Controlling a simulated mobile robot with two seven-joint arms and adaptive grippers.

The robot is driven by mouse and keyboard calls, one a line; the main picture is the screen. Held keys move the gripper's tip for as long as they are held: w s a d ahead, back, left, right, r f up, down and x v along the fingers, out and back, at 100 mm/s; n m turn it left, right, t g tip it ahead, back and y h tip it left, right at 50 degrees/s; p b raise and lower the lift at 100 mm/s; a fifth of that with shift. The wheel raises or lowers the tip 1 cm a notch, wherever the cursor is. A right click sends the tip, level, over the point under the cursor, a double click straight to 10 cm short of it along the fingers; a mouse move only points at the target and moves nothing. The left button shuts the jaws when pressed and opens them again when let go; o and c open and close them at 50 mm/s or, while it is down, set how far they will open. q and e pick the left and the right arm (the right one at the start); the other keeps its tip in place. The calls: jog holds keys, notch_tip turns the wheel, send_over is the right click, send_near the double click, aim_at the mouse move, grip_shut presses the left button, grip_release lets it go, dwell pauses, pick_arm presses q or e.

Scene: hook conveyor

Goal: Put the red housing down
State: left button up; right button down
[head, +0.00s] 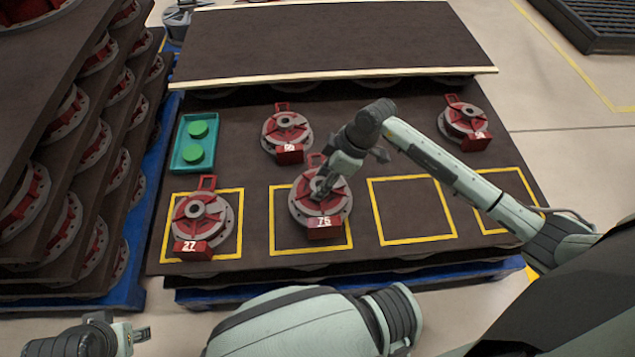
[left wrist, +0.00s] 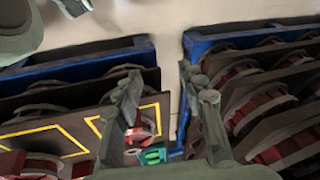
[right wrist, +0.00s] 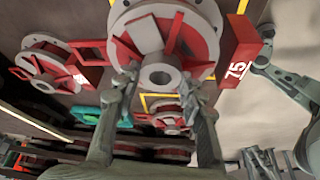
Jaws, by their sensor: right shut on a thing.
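The red housing numbered 75 (head: 325,222) is over the second yellow square from the left, its far edge reaching past the square's far line. My right gripper (head: 322,192) is shut on its grey centre hub (right wrist: 158,75), seen close in the right wrist view. I cannot tell whether the housing touches the board or hangs just above it. My left gripper (head: 141,334) is at the lower left, away from the board. Its fingers are apart and empty in the left wrist view (left wrist: 168,95).
Housing 27 (head: 202,215) sits in the leftmost square. Two more red housings stand behind, at the middle (head: 286,125) and right (head: 465,117). A teal tray (head: 177,155) with green buttons lies at the left. A tall stack of housings (head: 75,170) rises at far left. The third square (head: 410,210) is empty.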

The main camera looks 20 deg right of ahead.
jog(key=shift+a+f, duration=0.1)
jog(key=shift+f, duration=0.2)
notch_tip(320, 180, down, 2)
jog(key=shift+f, duration=0.1)
jog(key=shift+w+f, duration=0.1)
jog(key=shift+f, duration=0.15)
jog(key=c, duration=1.3)
grip_release()
jog(key=shift+f+b, duration=0.2)
jog(key=shift+b, duration=0.1)
jog(key=o, duration=0.4)
pick_arm(q)
jog(key=shift+s+a+r, duration=0.1)
jog(key=shift+s+r, duration=0.2)
jog(key=shift+r, duration=0.4)
pick_arm(e)
jog(key=shift+s+r, duration=0.1)
jog(key=shift+s, duration=0.1)
